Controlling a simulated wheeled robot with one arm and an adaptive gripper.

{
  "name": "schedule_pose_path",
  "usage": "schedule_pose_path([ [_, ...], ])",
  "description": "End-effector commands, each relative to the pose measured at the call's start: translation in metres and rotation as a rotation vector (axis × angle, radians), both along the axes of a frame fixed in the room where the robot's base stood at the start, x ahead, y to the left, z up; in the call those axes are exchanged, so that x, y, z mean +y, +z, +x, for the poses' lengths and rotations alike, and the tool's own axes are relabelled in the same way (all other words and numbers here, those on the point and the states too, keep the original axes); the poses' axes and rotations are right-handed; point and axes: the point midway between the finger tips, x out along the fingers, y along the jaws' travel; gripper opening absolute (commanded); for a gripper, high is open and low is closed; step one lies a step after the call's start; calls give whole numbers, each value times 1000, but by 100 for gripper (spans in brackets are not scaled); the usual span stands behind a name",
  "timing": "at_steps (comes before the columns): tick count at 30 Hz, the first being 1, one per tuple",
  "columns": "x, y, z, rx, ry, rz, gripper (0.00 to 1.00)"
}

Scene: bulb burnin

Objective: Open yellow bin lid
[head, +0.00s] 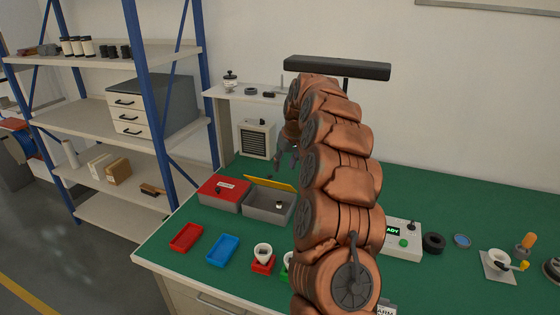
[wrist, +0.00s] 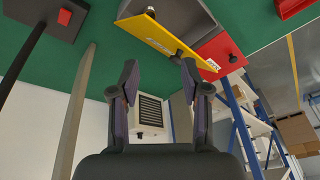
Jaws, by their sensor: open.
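The yellow lid (head: 272,184) stands tilted up along the back edge of its grey bin (head: 262,213), and the bin's inside shows. In the wrist view the yellow lid (wrist: 150,33) has printed lettering and a dark knob (wrist: 178,57). A small dark-and-pale item (head: 278,205) shows inside the bin. My gripper (head: 285,160) is above and behind the lid. In the wrist view its fingers (wrist: 160,78) are apart with nothing between them, close to the knob; contact cannot be told.
A red-lidded bin (head: 223,188) stands just left of the yellow one. Red (head: 186,237) and blue (head: 222,250) trays lie in front on the green bench. A vented box (head: 257,140) stands behind. Blue-posted shelving (head: 145,90) rises at the left.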

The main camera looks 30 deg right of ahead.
Motion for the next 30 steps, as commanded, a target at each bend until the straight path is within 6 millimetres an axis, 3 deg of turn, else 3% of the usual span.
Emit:
schedule_pose_path([
  [15, -7, 1, -47, -2, -1, 0, 47],
  [28, -8, 0, -52, -2, 0, 0, 47],
  [30, -7, 0, -52, -2, 1, -1, 40],
])
